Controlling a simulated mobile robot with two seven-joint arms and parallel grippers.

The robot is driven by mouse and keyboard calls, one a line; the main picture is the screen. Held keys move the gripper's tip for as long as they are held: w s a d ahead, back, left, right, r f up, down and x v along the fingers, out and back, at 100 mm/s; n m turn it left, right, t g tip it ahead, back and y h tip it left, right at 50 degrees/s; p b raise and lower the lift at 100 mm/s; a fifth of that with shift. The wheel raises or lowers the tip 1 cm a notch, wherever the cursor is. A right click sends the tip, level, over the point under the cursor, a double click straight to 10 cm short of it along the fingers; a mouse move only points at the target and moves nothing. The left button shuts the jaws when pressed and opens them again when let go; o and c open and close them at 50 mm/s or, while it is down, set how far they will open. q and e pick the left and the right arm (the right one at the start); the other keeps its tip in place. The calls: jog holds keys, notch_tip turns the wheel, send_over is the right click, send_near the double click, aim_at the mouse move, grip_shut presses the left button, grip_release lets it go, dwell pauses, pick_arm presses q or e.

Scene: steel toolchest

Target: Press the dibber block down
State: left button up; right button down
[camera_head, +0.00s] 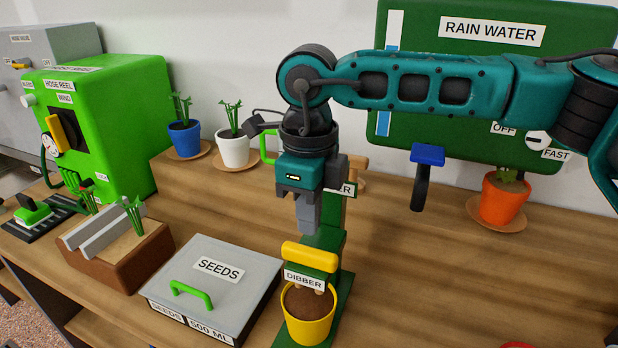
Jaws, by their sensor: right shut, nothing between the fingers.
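The dibber block is a yellow-topped bar (310,257) with a white DIBBER label, on a green stand (345,290). It sits over a yellow pot (308,325) filled with brown soil. Short pegs under the block reach near the soil; I cannot tell whether they touch it. My right gripper (307,222) points straight down above the block, a small gap over its yellow top. Its fingers are shut with nothing between them. The upper part of the stand is partly hidden behind my right gripper. My left gripper does not show.
A grey SEEDS box (235,265) with a green handle stands left of the pot. A brown planter (118,250) and a green hose reel box (110,120) are further left. Blue (184,138), white (233,150) and orange (503,200) pots stand behind. The wooden bench to the right is mostly clear.

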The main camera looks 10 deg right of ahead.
aim_at(309, 248)
jog(key=shift+f, duration=1.65)
notch_tip(309, 248, down, 4)
jog(key=b, duration=0.3)
jog(key=shift+s, duration=0.1)
jog(key=shift+r, duration=0.3)
notch_tip(309, 248, up, 5)
jog(key=shift+f+p, duration=0.1)
jog(key=shift+p, duration=1.05)
notch_tip(309, 248, up, 9)
jog(key=shift+b, duration=0.35)
